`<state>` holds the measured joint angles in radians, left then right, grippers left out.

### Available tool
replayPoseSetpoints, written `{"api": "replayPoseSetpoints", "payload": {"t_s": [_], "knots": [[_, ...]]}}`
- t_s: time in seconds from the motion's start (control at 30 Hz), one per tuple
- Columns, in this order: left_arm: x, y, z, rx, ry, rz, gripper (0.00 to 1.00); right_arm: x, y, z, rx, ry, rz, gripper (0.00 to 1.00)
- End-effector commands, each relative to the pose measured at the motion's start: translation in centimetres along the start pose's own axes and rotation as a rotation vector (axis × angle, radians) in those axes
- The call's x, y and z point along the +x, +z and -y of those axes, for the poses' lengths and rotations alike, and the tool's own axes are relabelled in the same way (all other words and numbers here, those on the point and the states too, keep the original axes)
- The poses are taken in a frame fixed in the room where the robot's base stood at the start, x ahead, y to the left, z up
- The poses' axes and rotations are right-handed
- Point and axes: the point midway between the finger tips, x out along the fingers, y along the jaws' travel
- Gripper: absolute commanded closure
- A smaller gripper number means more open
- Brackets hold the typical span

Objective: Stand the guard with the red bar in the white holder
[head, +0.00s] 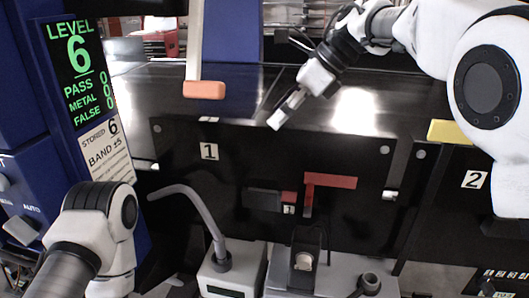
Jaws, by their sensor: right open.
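A red bar (330,181) with a short red upright piece under its left end shows in the middle of the head view, in front of the black conveyor side. I cannot tell how it is supported. A white holder block (338,270) is below it, with a black upright part and a dark round socket on top. A second white block (232,278) to its left carries a bent grey rod (195,205). My right gripper (277,118) is open and empty over the conveyor, above and left of the red bar. My left gripper is out of view.
The black conveyor (240,105) crosses the view, with an orange block (204,90) on its far side. A yellow block (450,131) is at right. A blue cabinet with a green display (80,75) stands at left. The conveyor surface near my right gripper is clear.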

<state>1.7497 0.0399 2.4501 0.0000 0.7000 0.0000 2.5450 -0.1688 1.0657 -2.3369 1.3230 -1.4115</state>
Motion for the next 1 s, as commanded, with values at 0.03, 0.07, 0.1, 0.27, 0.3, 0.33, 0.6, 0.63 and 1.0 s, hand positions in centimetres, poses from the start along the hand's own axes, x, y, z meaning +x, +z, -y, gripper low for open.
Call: {"api": "replayPoseSetpoints", "payload": {"t_s": [0.03,0.07,0.1,0.27,0.3,0.33,0.6,0.63,1.0], "knots": [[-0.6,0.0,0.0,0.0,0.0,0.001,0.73,0.4,0.2,0.0,0.0,0.001,-0.002,0.39],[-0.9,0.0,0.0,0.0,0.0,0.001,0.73,0.8,0.3,0.1,0.0,0.002,-0.003,0.39],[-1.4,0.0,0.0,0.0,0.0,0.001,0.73,1.4,0.3,0.1,0.002,0.002,-0.003,0.39],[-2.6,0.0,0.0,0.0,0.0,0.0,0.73,4.4,0.3,0.3,0.001,0.002,-0.002,0.39],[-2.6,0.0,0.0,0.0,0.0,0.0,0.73,4.8,0.3,0.3,-0.001,0.002,-0.002,0.39],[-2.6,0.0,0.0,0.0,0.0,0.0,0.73,5.1,0.3,0.3,0.0,0.001,-0.001,0.39],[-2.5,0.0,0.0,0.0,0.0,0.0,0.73,5.3,0.2,0.3,-0.001,-0.001,0.0,0.64],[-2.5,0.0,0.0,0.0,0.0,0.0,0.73,5.3,0.2,0.3,-0.001,-0.001,0.0,0.74],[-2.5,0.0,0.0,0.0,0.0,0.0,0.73,5.1,0.3,0.4,-0.002,-0.005,0.003,1.0]]}}
